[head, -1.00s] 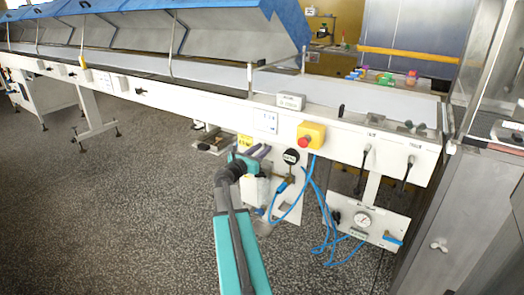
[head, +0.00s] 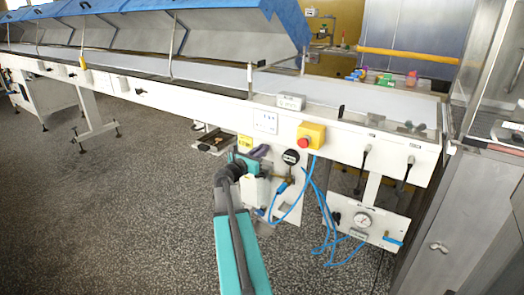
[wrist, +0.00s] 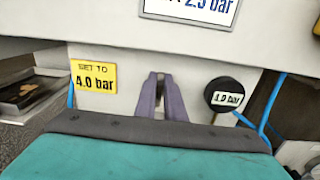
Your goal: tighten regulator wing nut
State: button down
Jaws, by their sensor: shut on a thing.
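My gripper (head: 261,151) reaches the white panel below the conveyor frame. In the wrist view its two purple fingers (wrist: 160,88) are nearly together and point at the panel. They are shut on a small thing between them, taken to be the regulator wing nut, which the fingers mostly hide. A round black gauge (wrist: 224,95) reading about 1.0 bar is right of the fingers; it also shows in the head view (head: 291,157). A yellow label (wrist: 90,77) left of the fingers reads "SET TO 4.0 bar".
A yellow box with a red button (head: 311,136) is above and right of the gauge. Blue hoses (head: 318,200) hang below it. A lower panel with a dial (head: 362,219) stands at right. The floor at left is open.

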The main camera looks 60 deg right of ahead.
jog(key=shift+f+m, duration=0.25)
jog(key=shift+m, duration=0.05)
jog(key=m+b, duration=0.4)
jog(key=s+f+m+b, duration=0.1)
jog(key=m+b, duration=0.9)
jog(key=shift+s+f, duration=0.2)
jog(key=shift+f, duration=0.1)
jog(key=m+b, duration=0.2)
jog(key=shift+m, duration=0.3)
jog(key=shift+m+b, duration=0.3)
jog(key=shift+b, duration=0.15)
jog(key=shift+r, duration=0.15)
jog(key=c, duration=1.9)
grip_release()
jog(key=shift+w, duration=0.1)
jog(key=shift+o, duration=0.3)
